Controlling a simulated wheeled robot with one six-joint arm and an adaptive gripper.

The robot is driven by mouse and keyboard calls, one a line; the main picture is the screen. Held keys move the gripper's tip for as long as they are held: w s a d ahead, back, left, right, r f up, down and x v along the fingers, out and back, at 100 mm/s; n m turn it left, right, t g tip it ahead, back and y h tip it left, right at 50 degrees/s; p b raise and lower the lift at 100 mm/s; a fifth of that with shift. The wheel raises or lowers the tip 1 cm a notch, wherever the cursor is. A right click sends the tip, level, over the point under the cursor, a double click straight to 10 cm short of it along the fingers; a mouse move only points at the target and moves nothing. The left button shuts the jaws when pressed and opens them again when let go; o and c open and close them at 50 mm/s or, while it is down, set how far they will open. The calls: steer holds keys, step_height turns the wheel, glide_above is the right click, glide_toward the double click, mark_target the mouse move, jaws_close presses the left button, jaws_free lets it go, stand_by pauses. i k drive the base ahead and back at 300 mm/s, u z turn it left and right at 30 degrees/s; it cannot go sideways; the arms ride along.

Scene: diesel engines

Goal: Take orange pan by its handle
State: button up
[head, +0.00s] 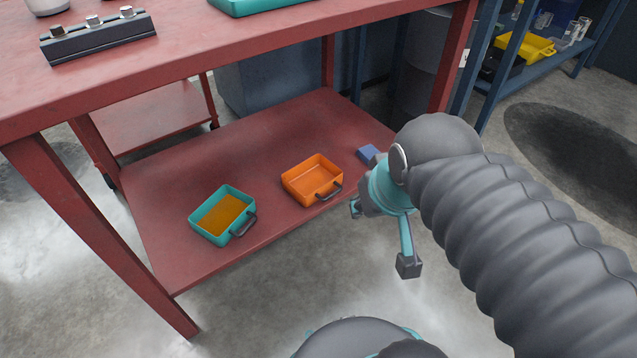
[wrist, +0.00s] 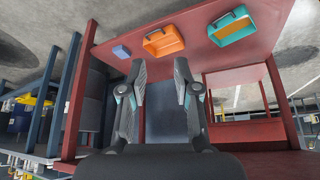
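The orange pan (head: 309,177) is a square, shallow, empty tray on the red lower shelf (head: 258,141). Its dark handle (head: 329,191) is on its front right side, near the shelf's front edge. The pan also shows in the wrist view (wrist: 164,41), at the top middle. My gripper (head: 381,236) is to the right of the pan in the head view, apart from it and in front of the shelf edge. In the wrist view my gripper (wrist: 159,70) has its two fingers spread with nothing between them.
A teal pan (head: 222,215) with amber contents sits left of the orange pan. A small blue block (head: 368,154) lies to its right, close to my gripper. The red tabletop (head: 205,42) overhangs the shelf, and a red leg (head: 105,236) stands at left.

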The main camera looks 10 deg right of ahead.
mark_target(308, 182)
steer(key=z, duration=0.45)
steer(key=k, duration=1.1)
steer(key=z, duration=1.25)
steer(key=i, duration=1)
steer(key=u, duration=0.65)
steer(key=i, duration=0.75)
steer(key=u, duration=1.2)
steer(key=i, duration=0.25)
steer(key=u, duration=0.1)
